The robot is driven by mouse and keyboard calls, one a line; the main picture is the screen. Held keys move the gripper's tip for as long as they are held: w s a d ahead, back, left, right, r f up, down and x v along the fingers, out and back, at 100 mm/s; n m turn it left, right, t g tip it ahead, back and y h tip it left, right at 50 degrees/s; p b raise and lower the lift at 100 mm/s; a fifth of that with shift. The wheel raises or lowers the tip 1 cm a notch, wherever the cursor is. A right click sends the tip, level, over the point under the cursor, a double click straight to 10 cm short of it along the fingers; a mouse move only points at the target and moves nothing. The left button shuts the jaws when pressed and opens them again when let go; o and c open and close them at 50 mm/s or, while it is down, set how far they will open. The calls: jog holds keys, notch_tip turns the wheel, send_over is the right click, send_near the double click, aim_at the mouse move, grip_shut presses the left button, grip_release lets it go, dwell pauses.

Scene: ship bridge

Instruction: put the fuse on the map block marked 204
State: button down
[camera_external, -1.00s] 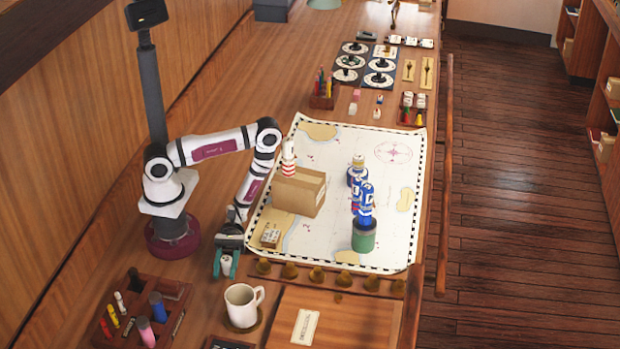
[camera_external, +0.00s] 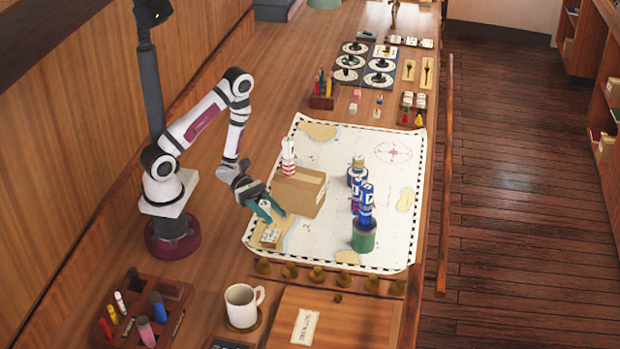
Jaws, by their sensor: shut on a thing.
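My gripper (camera_external: 272,213) is above the near-left part of the chart, just left of the cardboard box. It is shut on a small pale piece, the fuse (camera_external: 265,205), mostly hidden between the teal fingers. Below it, a small cream block with dark print (camera_external: 270,236) lies on a tan patch at the chart's near-left corner. It could be the map block marked 204, but its marking is too small to read. The fuse is held above this block, apart from it as far as I can tell.
A cardboard box (camera_external: 300,193) stands beside my gripper, with a red-and-white striped lighthouse (camera_external: 289,160) behind it. Blue figures and a green cylinder (camera_external: 363,237) stand further right on the chart (camera_external: 395,235). A white mug (camera_external: 241,304) and a wooden pen tray (camera_external: 172,290) are nearer.

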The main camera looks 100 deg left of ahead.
jog(key=a+f+n+t+y, duration=0.1)
jog(key=a+y, duration=0.1)
jog(key=a, duration=0.1)
send_over(271, 239)
jog(key=w, duration=0.2)
notch_tip(271, 239, down, 7)
jog(key=shift+w+d+r, duration=0.1)
jog(key=shift+w, duration=0.05)
jog(key=c, duration=0.5)
grip_release()
